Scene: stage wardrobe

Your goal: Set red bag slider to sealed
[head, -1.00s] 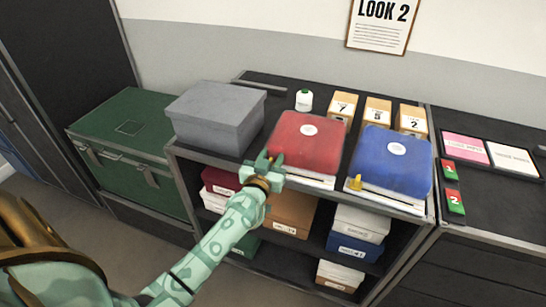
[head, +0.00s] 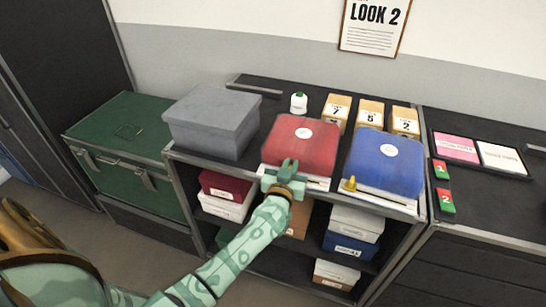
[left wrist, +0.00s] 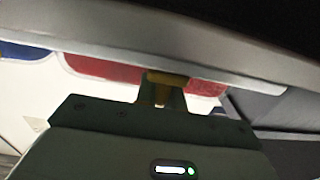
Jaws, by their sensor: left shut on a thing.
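The red bag (head: 303,138) lies on the shelf top, with a white strip along its front edge. My left gripper (head: 287,172) is at this front edge, left of its middle. It is shut on a small yellow slider (left wrist: 165,79), seen in the left wrist view; the gripper hides the slider in the head view. The red bag (left wrist: 105,68) shows behind the fingers in the left wrist view. My right gripper is not in view.
A blue bag (head: 386,160) with its own yellow slider (head: 349,184) lies to the right. A grey box (head: 210,125) stands on the left. A white bottle (head: 299,103) and numbered boxes (head: 370,115) stand behind. Boxes fill the shelves below.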

